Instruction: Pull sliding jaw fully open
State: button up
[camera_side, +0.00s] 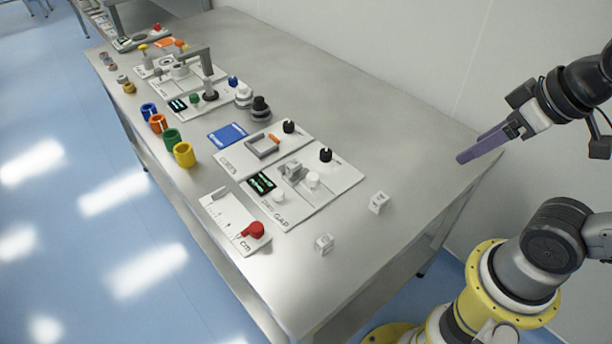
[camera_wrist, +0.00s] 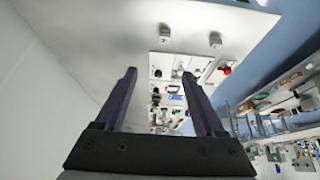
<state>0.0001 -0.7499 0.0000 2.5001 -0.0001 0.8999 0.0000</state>
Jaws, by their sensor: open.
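A white board marked GAP (camera_side: 335,178) lies on the metal table. It carries a small lit display (camera_side: 261,183), grey jaw-like blocks (camera_side: 292,171), a white knob (camera_side: 313,180) and a black knob (camera_side: 326,155). I take the grey blocks for the jaw; how far apart they stand is too small to tell. My gripper (camera_side: 462,158) is high at the right, well away from the board, with purple fingers. In the wrist view my gripper (camera_wrist: 159,73) is open and empty, its two fingers apart, with the boards small and distant beyond.
Two small white cubes (camera_side: 378,202) (camera_side: 324,243) sit on the near part of the table. A ruler board with a red knob (camera_side: 253,230) lies by the front edge. Coloured rings (camera_side: 184,154) and a blue pad (camera_side: 228,134) are farther left. A wall (camera_side: 440,60) runs behind the table.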

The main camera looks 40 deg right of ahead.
jog(key=shift+c, duration=0.2)
dwell(0.4)
jog(key=w+a+r+m+g, duration=0.1)
jog(key=w+r+m, duration=0.15)
jog(key=w, duration=0.35)
jog(key=w+a+r+m, duration=0.1)
jog(key=w+r, duration=0.3)
jog(key=w, duration=0.1)
jog(key=g, duration=0.5)
send_over(313, 176)
notch_tip(313, 176, down, 15)
jog(key=shift+n, duration=0.25)
notch_tip(313, 176, down, 13)
grip_shut()
